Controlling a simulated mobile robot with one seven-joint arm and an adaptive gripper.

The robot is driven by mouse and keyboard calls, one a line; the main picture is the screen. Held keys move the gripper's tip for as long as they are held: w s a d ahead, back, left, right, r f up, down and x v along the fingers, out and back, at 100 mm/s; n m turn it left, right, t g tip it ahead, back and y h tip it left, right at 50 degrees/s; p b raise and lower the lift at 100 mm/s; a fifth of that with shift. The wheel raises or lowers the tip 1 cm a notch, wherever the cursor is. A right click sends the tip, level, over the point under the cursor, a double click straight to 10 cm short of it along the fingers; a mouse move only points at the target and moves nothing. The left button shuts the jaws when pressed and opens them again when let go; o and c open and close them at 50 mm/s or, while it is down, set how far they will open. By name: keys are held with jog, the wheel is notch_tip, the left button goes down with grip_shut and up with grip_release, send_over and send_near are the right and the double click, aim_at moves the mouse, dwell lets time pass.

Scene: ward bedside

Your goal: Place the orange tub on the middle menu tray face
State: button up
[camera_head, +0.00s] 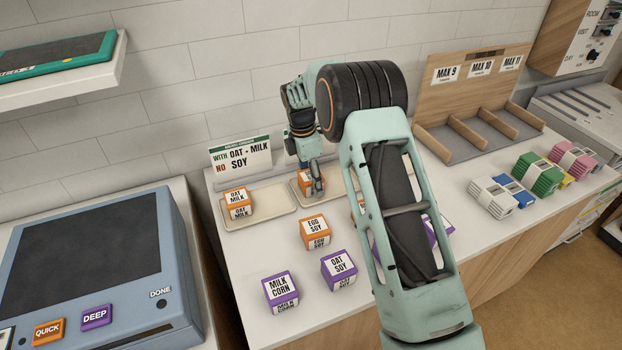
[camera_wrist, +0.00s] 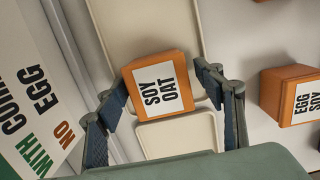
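An orange tub (camera_wrist: 160,88) labelled SOY OAT is between the fingers of my gripper (camera_wrist: 165,85) in the wrist view. In the head view the same tub (camera_head: 303,179) shows partly behind my gripper (camera_head: 314,180), at the middle tray (camera_head: 290,196). The menu card (camera_wrist: 32,100) there reads WITH CORN, NO EGG in the wrist view.
The left tray (camera_head: 274,203) bears an orange OAT MILK tub (camera_head: 237,203); its menu card (camera_head: 241,157) stands behind. An orange EGG SOY tub (camera_head: 315,230) and purple tubs (camera_head: 281,292) stand in front. My arm hides much of the counter. A wooden rack (camera_head: 478,84) stands right.

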aim_at(306, 176)
notch_tip(306, 176, up, 12)
jog(key=a+b, duration=0.1)
jog(key=shift+s+a+r, duration=0.15)
jog(key=shift+s, duration=0.15)
dwell(0.4)
